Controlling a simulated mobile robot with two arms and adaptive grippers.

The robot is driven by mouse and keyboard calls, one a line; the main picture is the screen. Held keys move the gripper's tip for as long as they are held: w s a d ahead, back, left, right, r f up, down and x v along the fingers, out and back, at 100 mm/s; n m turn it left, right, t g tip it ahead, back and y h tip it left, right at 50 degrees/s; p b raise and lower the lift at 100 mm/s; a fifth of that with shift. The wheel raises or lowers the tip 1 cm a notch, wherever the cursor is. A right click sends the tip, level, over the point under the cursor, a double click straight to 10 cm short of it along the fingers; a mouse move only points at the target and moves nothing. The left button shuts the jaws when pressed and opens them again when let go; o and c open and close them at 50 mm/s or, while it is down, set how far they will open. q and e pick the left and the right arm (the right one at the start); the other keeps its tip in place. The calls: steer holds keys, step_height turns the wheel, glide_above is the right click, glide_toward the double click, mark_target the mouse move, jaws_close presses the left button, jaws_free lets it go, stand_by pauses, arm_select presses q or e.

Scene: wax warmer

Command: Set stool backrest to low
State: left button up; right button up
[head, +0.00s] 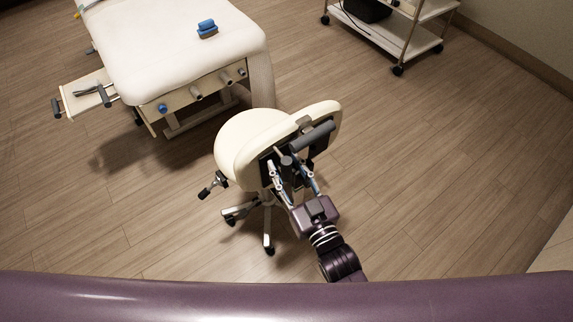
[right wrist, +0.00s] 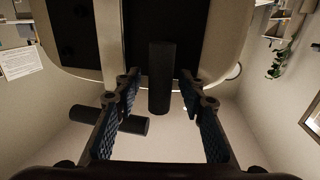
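The stool has a round cream seat (head: 243,132) and a cream backrest (head: 330,112) with a dark rear plate, which also shows in the right wrist view (right wrist: 222,42). A dark cylindrical handle (head: 318,133) sits on the back of the backrest. My right gripper (head: 287,172) is behind the backrest, at the handle. In the right wrist view, its blue-padded fingers (right wrist: 161,88) are open, one on each side of a dark cylinder (right wrist: 162,78), with gaps showing on both sides. A second dark cylinder (right wrist: 130,124) lies partly behind the left finger. My left gripper is out of view.
A cream treatment bed (head: 180,40) with a blue object (head: 207,27) on it stands beyond the stool at the left. A white wheeled cart (head: 408,45) is at the back right. The wooden floor (head: 440,170) right of the stool is clear. A lever (head: 212,185) juts from under the seat.

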jaws_close()
stand_by(0.3)
